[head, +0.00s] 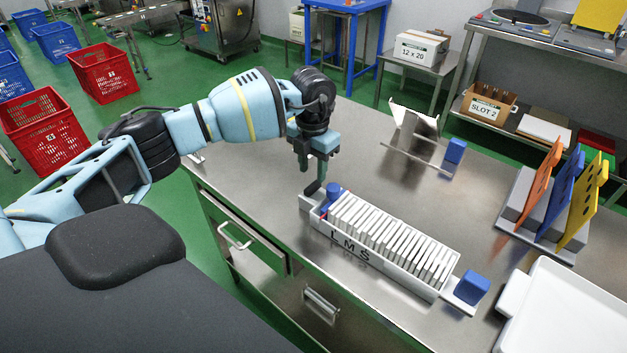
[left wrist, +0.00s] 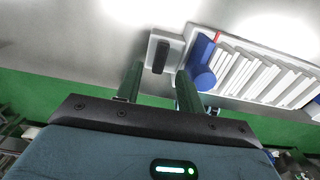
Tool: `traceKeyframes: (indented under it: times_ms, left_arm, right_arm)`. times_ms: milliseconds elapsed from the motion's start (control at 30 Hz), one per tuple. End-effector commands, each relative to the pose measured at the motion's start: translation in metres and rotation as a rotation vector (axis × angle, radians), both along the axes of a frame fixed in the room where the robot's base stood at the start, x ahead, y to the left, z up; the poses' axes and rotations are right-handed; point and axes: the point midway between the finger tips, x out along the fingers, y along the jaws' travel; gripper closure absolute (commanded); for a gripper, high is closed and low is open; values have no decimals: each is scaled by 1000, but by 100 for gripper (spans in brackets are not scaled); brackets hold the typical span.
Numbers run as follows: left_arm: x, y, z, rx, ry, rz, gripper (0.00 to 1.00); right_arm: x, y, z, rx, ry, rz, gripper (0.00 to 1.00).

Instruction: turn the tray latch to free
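The long white tray (head: 372,256), marked "L M S", lies on the steel table, filled with a row of upright white packets; it also shows in the left wrist view (left wrist: 262,52). At its left end a black latch handle (head: 312,188) sits on a pale base, beside a blue round knob (head: 333,190). In the left wrist view the dark latch handle (left wrist: 161,56) lies just beyond and between my fingertips. My left gripper (head: 314,168) points down above the latch, its fingers apart and empty. Contact with the handle cannot be told. My right gripper is out of view.
A blue block (head: 472,287) sits at the tray's right end. Orange, blue and yellow upright plates (head: 560,195) stand in a rack at the right. A white bin (head: 565,310) is front right. A clear holder with a blue block (head: 455,151) stands behind. Bare steel lies between.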

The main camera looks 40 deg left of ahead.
Motion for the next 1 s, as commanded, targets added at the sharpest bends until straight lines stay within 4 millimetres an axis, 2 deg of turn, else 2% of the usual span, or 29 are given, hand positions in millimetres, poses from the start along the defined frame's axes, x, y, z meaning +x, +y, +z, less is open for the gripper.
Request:
traceKeyframes:
  times_ms: [100, 300, 667, 700, 1000]
  left_arm:
    - [-1, 0, -20, 1, 3, 1, 62]
    - [0, 0, -41, -1, 1, 1, 62]
    - [0, 0, -47, -1, -1, -1, 62]
    - [0, 0, -47, -1, -1, -1, 63]
    - [0, 0, -47, -1, -1, 0, 100]
  right_arm:
    - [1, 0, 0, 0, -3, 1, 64]
    - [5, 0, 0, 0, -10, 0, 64]
    - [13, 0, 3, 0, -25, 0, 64]
    - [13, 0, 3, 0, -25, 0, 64]
    - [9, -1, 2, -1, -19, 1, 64]
